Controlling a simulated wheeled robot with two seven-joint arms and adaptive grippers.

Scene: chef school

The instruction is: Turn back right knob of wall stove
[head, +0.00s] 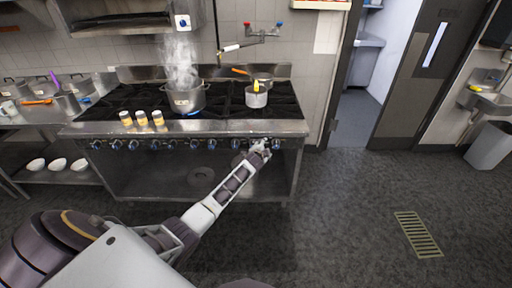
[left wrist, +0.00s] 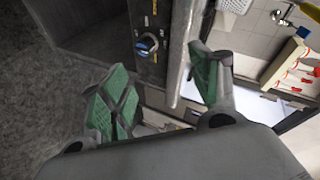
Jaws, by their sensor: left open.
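The wall stove (head: 200,128) stands against the tiled wall, with a row of dark knobs along its front panel. My left arm reaches forward to the right end of that row. My left gripper (head: 260,147) is at the panel there and hides some of the knobs in the head view. In the left wrist view a blue-and-white knob (left wrist: 147,44) shows on the dark panel, beyond the fingertips. The gripper (left wrist: 160,78) is open, with green finger pads on either side of the steel front edge and nothing held. My right gripper is not in view.
A steaming pot (head: 184,98) and a small pot (head: 256,97) with something yellow stand on the stove top. Several small cups (head: 142,118) stand at the front left edge. Open floor (head: 350,220) lies to the right, near a doorway.

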